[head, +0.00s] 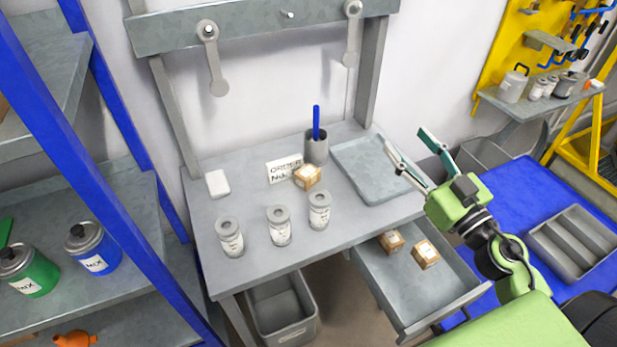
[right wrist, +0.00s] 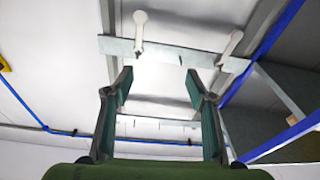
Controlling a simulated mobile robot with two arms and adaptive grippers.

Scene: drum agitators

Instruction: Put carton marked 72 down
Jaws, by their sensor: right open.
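Several small brown cartons show in the head view; I cannot read a 72 on any of them. One carton (head: 307,177) sits on the grey workbench (head: 262,262), beside the order card (head: 284,170). Two more, a rear carton (head: 391,242) and a front carton (head: 425,254), sit in the open drawer (head: 400,291) under the bench's right side. My right gripper (head: 410,146) is open and empty, raised near the bench's right edge by the grey tray (head: 372,168). In the right wrist view its fingers (right wrist: 158,88) are apart with nothing between them. My left gripper is not in view.
Three labelled canisters (head: 279,226) stand along the bench front. A pen cup (head: 316,147) and a white block (head: 217,184) stand behind. The tray is empty. A blue-framed shelf (head: 130,215) with cans is at left. A grey bin (head: 281,308) is below.

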